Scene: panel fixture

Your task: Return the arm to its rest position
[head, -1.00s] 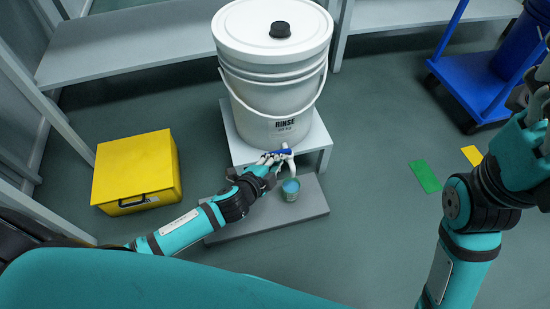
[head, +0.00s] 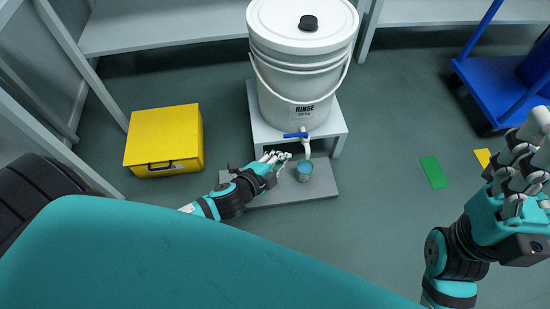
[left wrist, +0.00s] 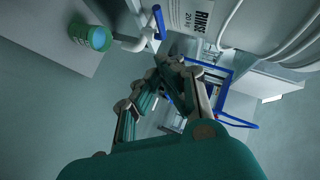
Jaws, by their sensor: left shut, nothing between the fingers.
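My left gripper (head: 279,159) is shut and empty, just left of the tap and above the grey slab (head: 258,197). It also shows in the left wrist view (left wrist: 165,80). The tap has a white spout (head: 306,148) and a blue lever (head: 294,135) pointing left. The lever also shows in the left wrist view (left wrist: 158,22), apart from the fingers. A green cup (head: 303,172) with blue contents stands upright on the slab below the spout. My right gripper (head: 522,165) is raised at the right, away from everything; its finger closure is unclear.
A white lidded bucket marked RINSE (head: 300,65) stands on a grey stand (head: 262,128). A yellow case (head: 165,139) is on the floor at left. A blue cart (head: 500,85) is at right. Green (head: 434,172) and yellow floor markers lie on open floor.

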